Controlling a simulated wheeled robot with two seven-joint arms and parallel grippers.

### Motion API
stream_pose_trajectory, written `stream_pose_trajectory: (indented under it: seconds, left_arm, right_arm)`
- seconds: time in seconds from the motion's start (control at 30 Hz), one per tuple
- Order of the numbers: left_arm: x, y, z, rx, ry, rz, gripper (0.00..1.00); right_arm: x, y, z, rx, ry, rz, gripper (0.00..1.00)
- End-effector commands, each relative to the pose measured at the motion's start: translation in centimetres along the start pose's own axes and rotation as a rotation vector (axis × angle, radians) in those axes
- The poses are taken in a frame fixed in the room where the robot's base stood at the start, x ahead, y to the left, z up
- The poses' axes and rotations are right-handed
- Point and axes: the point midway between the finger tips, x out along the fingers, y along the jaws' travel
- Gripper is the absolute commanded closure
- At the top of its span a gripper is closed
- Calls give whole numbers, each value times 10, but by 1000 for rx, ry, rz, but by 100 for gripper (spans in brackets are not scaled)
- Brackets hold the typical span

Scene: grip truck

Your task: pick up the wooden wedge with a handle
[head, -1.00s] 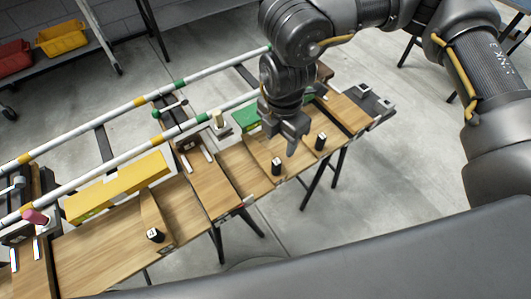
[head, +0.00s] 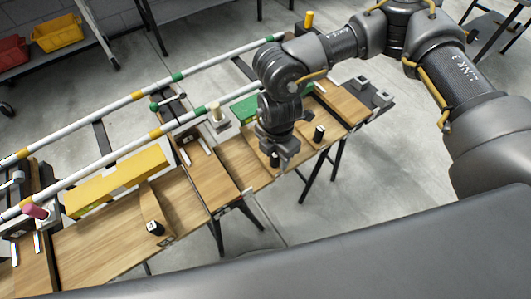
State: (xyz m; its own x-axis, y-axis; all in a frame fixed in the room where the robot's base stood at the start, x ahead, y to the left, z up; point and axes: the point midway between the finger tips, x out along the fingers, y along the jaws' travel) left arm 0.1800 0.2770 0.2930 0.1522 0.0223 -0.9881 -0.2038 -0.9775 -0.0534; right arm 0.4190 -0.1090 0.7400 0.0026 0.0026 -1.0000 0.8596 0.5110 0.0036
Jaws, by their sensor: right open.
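Several wooden wedges with short black handles are on the wooden tabletop. One black handle (head: 275,160) in the middle is at my right gripper (head: 282,158). The gripper points down and partly hides this handle; its jaws are open. I cannot tell whether the fingers touch the handle or stand on both sides of it. The wedge body under it is mostly hidden. Another wedge (head: 151,204) with a black handle (head: 155,228) lies to the left. A third black handle (head: 319,133) stands to the right of my gripper. My left gripper is out of view.
A long yellow block (head: 115,182) lies on the left of the table. A green block (head: 244,109) is behind my right gripper. White rails (head: 130,145) run along the table's back. Red (head: 12,50) and yellow (head: 57,33) bins sit on a shelf at far left.

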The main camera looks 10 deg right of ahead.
Motion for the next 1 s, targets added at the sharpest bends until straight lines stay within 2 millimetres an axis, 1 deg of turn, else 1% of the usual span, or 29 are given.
stream_pose_trajectory:
  seconds: [0.07,0.27,0.6,0.63,0.67,1.0]
  left_arm:
    - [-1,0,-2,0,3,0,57]
    - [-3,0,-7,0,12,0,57]
    - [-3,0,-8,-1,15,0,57]
    - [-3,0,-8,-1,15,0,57]
    - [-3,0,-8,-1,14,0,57]
    - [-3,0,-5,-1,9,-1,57]
  right_arm:
    - [3,0,0,1,-1,0,50]
    - [3,0,0,0,-1,0,50]
    - [3,0,0,0,-1,0,94]
    - [3,0,0,0,-1,0,98]
    - [3,0,0,0,-1,0,100]
    - [2,0,0,0,-1,0,100]
